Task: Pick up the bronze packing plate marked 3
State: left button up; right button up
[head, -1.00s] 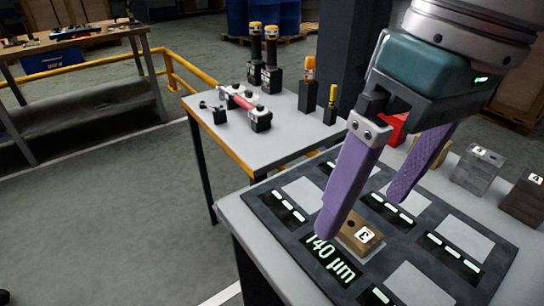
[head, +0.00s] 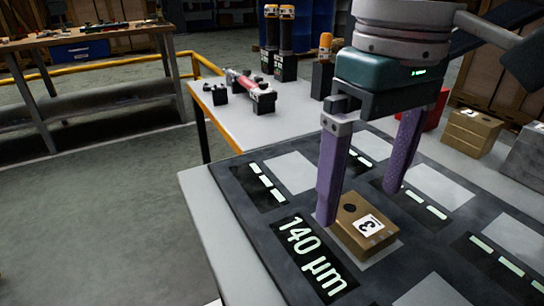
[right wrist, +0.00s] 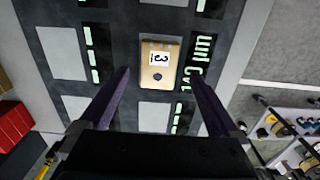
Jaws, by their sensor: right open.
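The bronze packing plate marked 3 (head: 350,214) is a brass-coloured block with a dark hole and a white label. It lies on a light square of the dark mat, next to the "140 µm" display (head: 310,258). In the right wrist view the plate (right wrist: 160,78) shows between the lines of the two fingers. My right gripper (head: 359,206) is open and points down, its purple fingers apart. One fingertip appears close to the plate's left side and the other is behind it on the right; I cannot tell whether they touch it. My left gripper is not in view.
The dark mat (head: 262,228) has several light squares and lit displays. Another brass-coloured block (head: 470,132) and a grey block (head: 526,158) stand at the mat's right. A side table (head: 225,118) behind holds a red-barrelled tool (head: 250,88) and black-based cylinders.

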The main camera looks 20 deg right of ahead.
aim_at(359, 216)
notch_tip(359, 216, down, 3)
jog(key=shift+d+f+b, duration=0.1)
jog(key=shift+b, duration=0.25)
jog(key=shift+c, duration=0.4)
grip_shut()
dwell(0.4)
